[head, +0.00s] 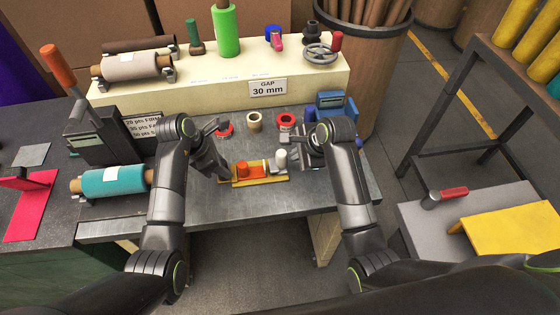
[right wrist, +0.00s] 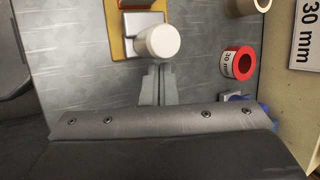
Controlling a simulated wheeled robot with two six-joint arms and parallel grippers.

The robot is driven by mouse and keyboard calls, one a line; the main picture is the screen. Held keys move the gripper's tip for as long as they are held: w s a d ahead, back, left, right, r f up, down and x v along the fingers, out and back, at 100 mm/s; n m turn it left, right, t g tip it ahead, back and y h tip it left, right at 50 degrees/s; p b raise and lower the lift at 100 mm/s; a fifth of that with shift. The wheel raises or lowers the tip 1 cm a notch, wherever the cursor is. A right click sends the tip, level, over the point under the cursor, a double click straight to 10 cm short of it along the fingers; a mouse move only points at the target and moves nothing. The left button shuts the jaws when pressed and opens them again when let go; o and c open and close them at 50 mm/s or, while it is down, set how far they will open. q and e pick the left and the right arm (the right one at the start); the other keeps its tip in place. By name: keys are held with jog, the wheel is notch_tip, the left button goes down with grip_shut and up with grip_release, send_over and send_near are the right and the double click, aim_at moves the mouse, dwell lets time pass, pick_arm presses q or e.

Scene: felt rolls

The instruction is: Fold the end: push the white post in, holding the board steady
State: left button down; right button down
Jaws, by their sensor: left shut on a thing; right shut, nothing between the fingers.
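The small yellow-edged board (head: 262,181) lies near the front edge of the grey bench, with an orange piece (head: 243,169) on it. The white post (head: 281,157) stands at its right end, beside a grey metal part. My left gripper (head: 222,177) is shut on the board's left end. My right gripper (head: 293,158) is shut and empty to the right of the white post. In the right wrist view its closed fingertips (right wrist: 158,70) are right at the white post (right wrist: 158,42); whether they touch is hard to tell. The board (right wrist: 122,45) shows partly there, behind the post.
Behind the board lie a red ring (head: 224,130), a beige ring (head: 254,121) and a red 30 mm ring (head: 287,121). A blue device (head: 335,104) stands at the right. A cream shelf (head: 210,92) closes off the back. A teal roll (head: 115,182) lies at left.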

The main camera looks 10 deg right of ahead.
aim_at(278, 151)
jog(key=shift+a, duration=0.1)
dwell(0.5)
jog(key=shift+a, duration=1.75)
pick_arm(q)
jog(key=shift+f, duration=0.1)
pick_arm(e)
jog(key=shift+r, duration=1.85)
jog(key=shift+d+r, duration=0.35)
jog(key=shift+r, duration=0.5)
jog(key=shift+d+r, duration=0.3)
jog(key=shift+r, duration=0.5)
